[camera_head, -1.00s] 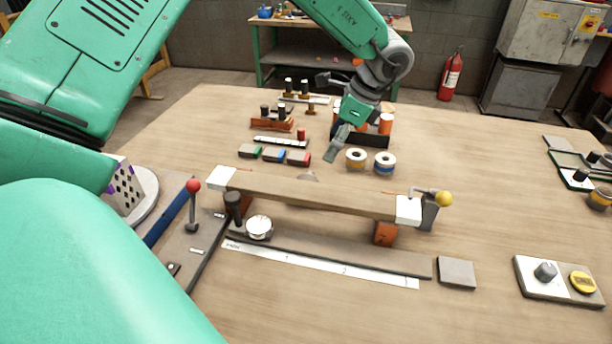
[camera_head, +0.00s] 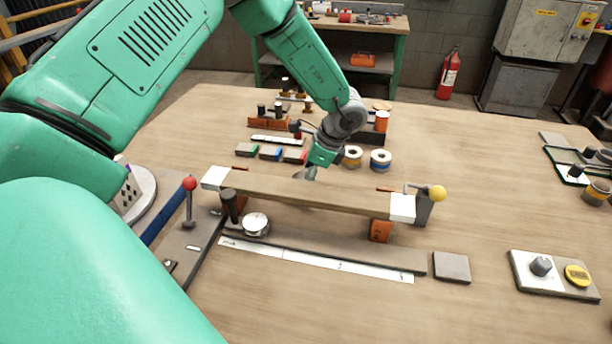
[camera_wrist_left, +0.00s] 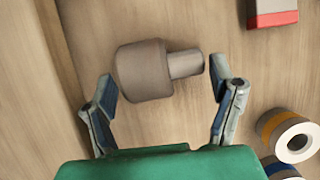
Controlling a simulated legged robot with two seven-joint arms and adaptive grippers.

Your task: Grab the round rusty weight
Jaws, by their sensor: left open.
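The round weight is a brownish-grey cylinder with a narrower knob, and in the left wrist view the weight (camera_wrist_left: 142,75) lies on its side on the table. My left gripper (camera_wrist_left: 162,72) is open, with one finger on each side of the weight. The knob points at the right finger, and a gap shows there. The wide body is close to the left finger; I cannot tell whether they touch. In the head view my left gripper (camera_head: 308,172) is low behind the wooden beam and mostly hides the weight. My right gripper is not in view.
The wooden beam (camera_head: 305,193) with white ends lies just in front of the gripper. Two ring-shaped spools, yellow (camera_head: 352,157) and blue (camera_head: 380,161), stand close to its right. A row of coloured blocks (camera_head: 270,153) lies to its left.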

